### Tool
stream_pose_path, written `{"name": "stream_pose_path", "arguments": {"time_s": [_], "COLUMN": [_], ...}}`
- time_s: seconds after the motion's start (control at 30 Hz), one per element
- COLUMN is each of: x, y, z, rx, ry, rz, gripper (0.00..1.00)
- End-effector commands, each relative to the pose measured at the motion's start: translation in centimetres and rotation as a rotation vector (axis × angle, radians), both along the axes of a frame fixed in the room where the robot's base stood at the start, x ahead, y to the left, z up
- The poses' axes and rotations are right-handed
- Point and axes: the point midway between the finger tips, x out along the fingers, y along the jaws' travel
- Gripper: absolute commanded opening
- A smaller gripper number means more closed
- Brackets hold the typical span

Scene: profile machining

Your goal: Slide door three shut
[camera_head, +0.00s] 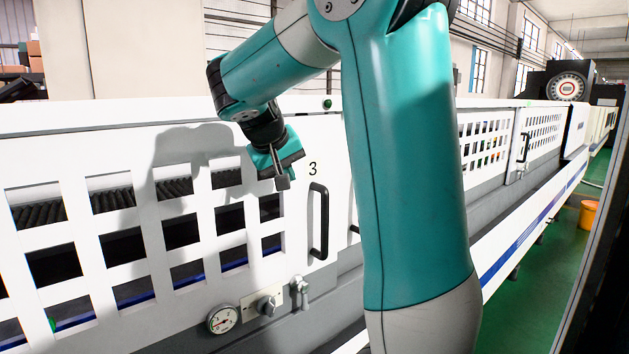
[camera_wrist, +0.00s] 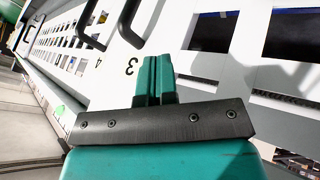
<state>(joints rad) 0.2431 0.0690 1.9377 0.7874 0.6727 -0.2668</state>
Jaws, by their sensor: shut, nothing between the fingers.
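Door three (camera_head: 153,265) is a white sliding panel with rows of square windows on the long machine front. It bears a black "3" and a black upright bar handle (camera_head: 318,222) near its right edge. My gripper (camera_head: 283,183) is shut and empty, up and to the left of the handle and apart from it. In the wrist view, the shut fingers (camera_wrist: 155,66) point toward the panel beside the "3". The handle (camera_wrist: 130,24) shows beyond them. My arm covers the machine front right of the handle, so I cannot tell how far door three stands open.
Another dark handle (camera_head: 354,229) shows partly beside my arm. A gauge (camera_head: 222,319), a knob (camera_head: 267,305) and a small valve (camera_head: 300,291) sit below door three. More windowed doors run right. An orange bucket (camera_head: 589,216) stands on the green floor.

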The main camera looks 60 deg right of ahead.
Motion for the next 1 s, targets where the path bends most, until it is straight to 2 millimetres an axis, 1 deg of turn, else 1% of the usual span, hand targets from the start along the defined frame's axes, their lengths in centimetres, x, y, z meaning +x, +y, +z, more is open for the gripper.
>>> {"name": "stream_pose_path", "arguments": {"time_s": [0.17, 0.5, 0.57, 0.7, 0.83, 1.0], "x": [0.1, 0.8, 0.2, -0.7, -1.0, -1.1], "y": [-1.7, -5.8, -6.9, -8.3, -8.9, -9.1], "z": [-2.2, -7.8, -7.2, -7.4, -7.6, -7.7], "rx": [0.003, 0.004, 0.002, 0.002, 0.002, 0.002], "ry": [0.006, 0.005, 0.001, 0.001, 0.000, -0.001], "rz": [-0.004, -0.003, -0.005, -0.002, 0.000, 0.001], "gripper": [0.00, 0.00, 0.00, 0.00, 0.00, 0.00]}}
